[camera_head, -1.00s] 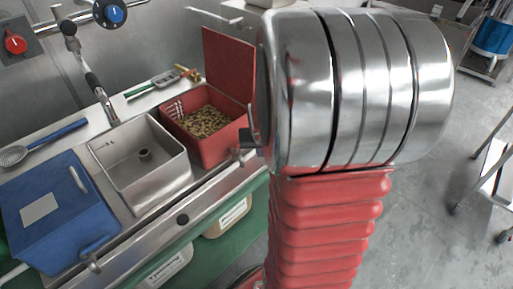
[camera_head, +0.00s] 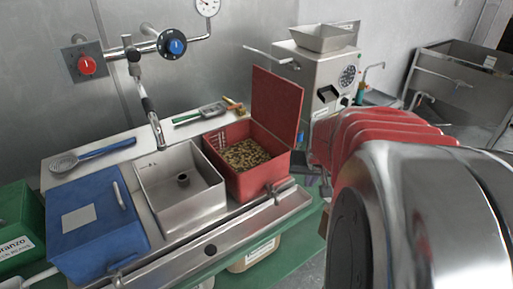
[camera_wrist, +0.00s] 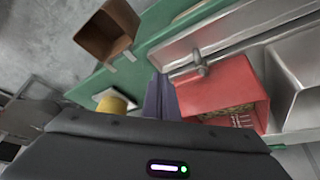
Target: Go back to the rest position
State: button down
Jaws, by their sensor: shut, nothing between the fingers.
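My gripper (camera_wrist: 161,97) shows in the wrist view as dark fingers together, with nothing between them. They are beside the red bin (camera_wrist: 210,88) in the picture and appear apart from it. In the head view my arm fills the right side, and the gripper cannot be clearly made out behind it. The red bin (camera_head: 262,183) stands on the counter with its lid up and holds brown beans (camera_head: 243,154).
A steel basin (camera_head: 180,205) and a closed blue box (camera_head: 95,225) stand left of the bin. A grinder machine (camera_head: 318,75) is behind it. A skimmer (camera_head: 65,162) lies at the counter's back. In the wrist view a brown open box (camera_wrist: 106,30) shows.

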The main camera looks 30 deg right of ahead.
dwell(0.4)
jog(key=s+a+r+n+y, duration=0.1)
jog(key=s+a+r+n, duration=0.1)
jog(key=a, duration=0.7)
jog(key=s+a+r+n+t+y, duration=0.1)
jog(key=s+a+r+n, duration=0.1)
jog(key=a, duration=0.8)
jog(key=s+a+r+n+y, duration=0.1)
jog(key=s+a+r+n, duration=0.1)
jog(key=a, duration=0.8)
jog(key=shift+a+r+n+t, duration=0.15)
jog(key=shift+r+n+t, duration=0.15)
jog(key=shift+r+n, duration=0.55)
jog(key=shift+s+f, duration=0.1)
jog(key=shift+f, duration=0.05)
